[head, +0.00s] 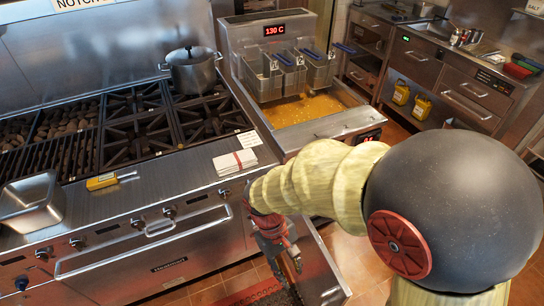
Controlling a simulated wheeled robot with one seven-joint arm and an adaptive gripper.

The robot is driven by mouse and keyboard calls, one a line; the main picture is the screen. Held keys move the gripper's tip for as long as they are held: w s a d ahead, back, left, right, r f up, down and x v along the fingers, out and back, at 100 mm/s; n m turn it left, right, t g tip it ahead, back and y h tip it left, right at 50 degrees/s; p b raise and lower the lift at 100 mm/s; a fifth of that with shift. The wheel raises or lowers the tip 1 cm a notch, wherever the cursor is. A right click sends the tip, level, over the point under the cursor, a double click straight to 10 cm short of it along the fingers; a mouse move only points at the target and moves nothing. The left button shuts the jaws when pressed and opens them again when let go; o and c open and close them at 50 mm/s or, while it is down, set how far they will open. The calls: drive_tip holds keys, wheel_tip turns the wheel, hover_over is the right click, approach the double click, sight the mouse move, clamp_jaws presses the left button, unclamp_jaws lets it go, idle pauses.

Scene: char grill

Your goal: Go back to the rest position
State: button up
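My gripper (286,266) hangs low at the end of my bent arm, in front of the cooking line near the right end of the range. Its fingers point down and look small and dark against the metal behind them. I cannot make out whether they are apart or together. I see no object held in it. My arm's large dark joint fills the right of the view.
The range (180,172) is on the left, with a steel pot (192,72), a metal pan (32,204), a yellow-handled tool (102,181) and folded towels (235,162). The fryer (318,137) stands beside it, baskets raised. Tiled floor (352,262) shows at the lower right.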

drive_tip(key=d+r+m+t+y, duration=0.1)
drive_tip(key=d+r+m+t, duration=0.1)
drive_tip(key=r, duration=0.5)
drive_tip(key=s+d+r+m+t+y, duration=0.1)
drive_tip(key=d+r+m+t, duration=0.1)
drive_tip(key=d+r, duration=0.5)
drive_tip(key=s+d+r+m+t+y, duration=0.1)
drive_tip(key=d+r+m+t, duration=0.2)
drive_tip(key=r, duration=0.6)
drive_tip(key=shift+s+d+r+t+p, duration=0.2)
drive_tip(key=shift+d+t+p, duration=0.2)
drive_tip(key=shift+d+t, duration=0.6)
drive_tip(key=shift+d, duration=0.15)
drive_tip(key=shift+c, duration=0.6)
